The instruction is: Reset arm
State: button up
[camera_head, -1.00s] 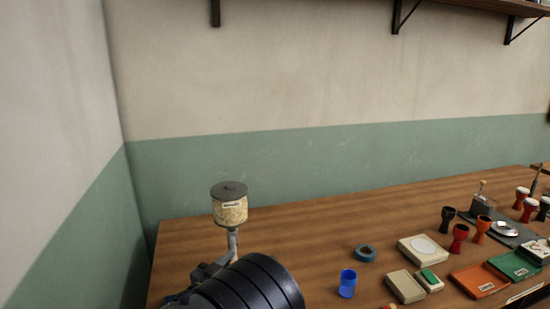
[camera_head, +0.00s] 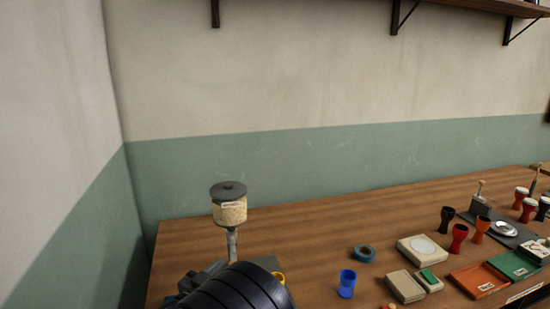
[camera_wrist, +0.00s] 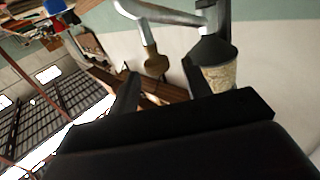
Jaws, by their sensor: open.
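In the wrist view my gripper (camera_wrist: 158,88) shows as two dark fingers spread apart, with nothing held between them. The view is strongly tilted. In the head view my dark, ribbed arm link (camera_head: 235,290) fills the bottom edge left of centre, and the gripper cannot be made out there. A grinder-like stand with a pale, grey-lidded canister (camera_head: 229,210) is on the wooden table (camera_head: 320,225) just beyond the arm. The canister also shows in the wrist view (camera_wrist: 217,77), beyond the fingers.
The back of the table is clear.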

jog(key=v, duration=0.7)
jog(key=x, duration=1)
jog(key=shift+d+p, duration=0.1)
jog(key=shift+p, duration=0.25)
jog(key=shift+w+d+f+y+b, duration=0.15)
jog(key=shift+d+y+b, duration=0.15)
jog(key=shift+b, duration=0.1)
jog(key=shift+d+n+t+y+b, duration=0.3)
jog(key=shift+d+n+t+y, duration=0.2)
jog(key=shift+n+y, duration=0.2)
jog(key=shift+a+r, duration=0.1)
jog(key=shift+r, duration=0.15)
